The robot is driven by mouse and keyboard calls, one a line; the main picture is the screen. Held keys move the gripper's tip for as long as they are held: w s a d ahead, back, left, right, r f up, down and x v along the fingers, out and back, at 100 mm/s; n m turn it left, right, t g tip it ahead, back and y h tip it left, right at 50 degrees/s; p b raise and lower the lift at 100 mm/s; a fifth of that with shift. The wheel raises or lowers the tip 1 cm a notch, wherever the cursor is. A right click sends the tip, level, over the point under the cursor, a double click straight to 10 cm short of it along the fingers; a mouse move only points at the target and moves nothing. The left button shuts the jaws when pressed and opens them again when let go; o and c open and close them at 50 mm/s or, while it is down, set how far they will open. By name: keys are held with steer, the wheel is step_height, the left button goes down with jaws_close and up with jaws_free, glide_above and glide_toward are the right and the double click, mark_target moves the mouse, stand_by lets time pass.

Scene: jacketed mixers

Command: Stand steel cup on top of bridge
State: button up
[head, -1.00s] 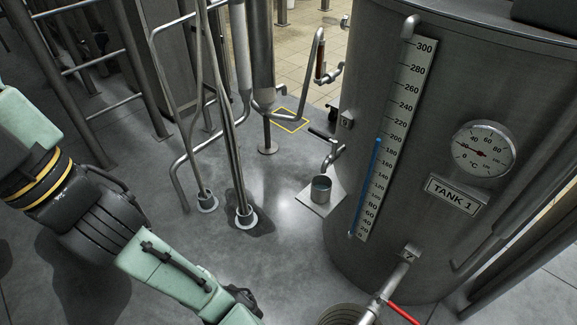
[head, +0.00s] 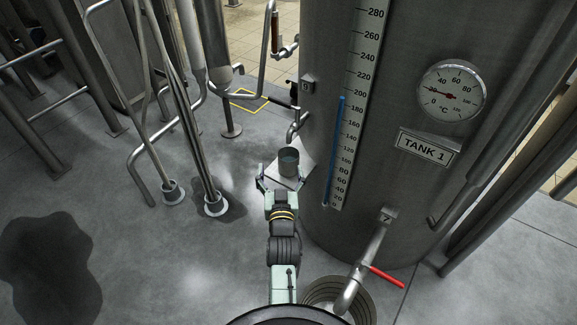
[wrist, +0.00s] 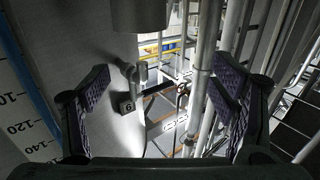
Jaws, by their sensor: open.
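The steel cup (head: 289,162) stands upright on a small pale plate (head: 284,181) beside the tank, near a spout. My gripper (head: 281,182) is open at the near side of the cup, with one finger to its left and the other by its right. In the wrist view the two fingers of my gripper (wrist: 163,95) are spread wide, and a grey cylinder that looks like the cup (wrist: 140,15) shows at the top edge between them. Nothing is between the finger pads. I cannot tell which thing is the bridge.
Tank 1 (head: 340,225) rises close to the right of my gripper. A pipe with a red handle (head: 387,277) sticks out low on it. Steel pipes (head: 192,145) stand to the left. A spout (head: 297,125) is just behind the cup. Open floor lies at the left front.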

mark_target(288, 162)
steer(key=shift+g+h, duration=0.3)
steer(key=w+f, duration=0.1)
steer(key=w+d+f, duration=0.1)
steer(key=w, duration=0.1)
steer(key=w+d+f, duration=0.1)
steer(key=shift+w+p, duration=0.25)
steer(key=shift+p, duration=0.15)
steer(key=w, duration=0.2)
steer(key=w+p, duration=0.1)
steer(key=w, duration=0.1)
steer(key=shift+w+d+r, duration=0.15)
steer(key=shift+w+d, duration=0.05)
steer(key=shift+w, duration=0.6)
steer(key=c, duration=1.5)
steer(key=shift+c, duration=0.2)
